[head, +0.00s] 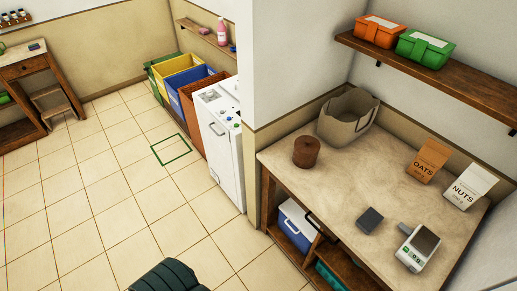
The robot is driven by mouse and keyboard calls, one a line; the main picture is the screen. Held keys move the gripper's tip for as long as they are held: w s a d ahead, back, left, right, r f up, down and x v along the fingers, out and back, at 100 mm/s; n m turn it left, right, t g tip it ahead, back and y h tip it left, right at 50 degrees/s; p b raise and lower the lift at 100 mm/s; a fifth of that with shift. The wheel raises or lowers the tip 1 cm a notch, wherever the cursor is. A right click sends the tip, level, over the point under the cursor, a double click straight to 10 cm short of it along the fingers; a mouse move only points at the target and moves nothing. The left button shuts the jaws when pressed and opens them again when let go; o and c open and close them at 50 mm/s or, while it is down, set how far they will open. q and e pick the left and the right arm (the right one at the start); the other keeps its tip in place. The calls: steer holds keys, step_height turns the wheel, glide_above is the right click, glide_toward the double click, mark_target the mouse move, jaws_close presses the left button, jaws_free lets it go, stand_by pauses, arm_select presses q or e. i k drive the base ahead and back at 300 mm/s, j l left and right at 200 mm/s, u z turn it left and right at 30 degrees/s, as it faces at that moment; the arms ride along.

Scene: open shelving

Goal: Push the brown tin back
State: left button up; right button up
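The brown tin (306,152) is a short, round, dark brown container with a lid. It stands upright near the left end of the worktop (330,190), just in front of a beige open bin (345,118). A narrow strip of worktop seems to lie between tin and bin. Neither of my grippers shows in the head view, and nothing touches the tin.
An oats bag (428,161) and a nuts bag (470,187) stand at the worktop's right. A dark grey block (369,220) and a scale (418,247) sit nearer the front. A shelf (430,75) hangs above. A dark ribbed shape (167,277) shows at the bottom edge.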

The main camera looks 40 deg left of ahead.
mark_target(304, 163)
steer(key=j+u, duration=0.1)
steer(key=u, duration=0.65)
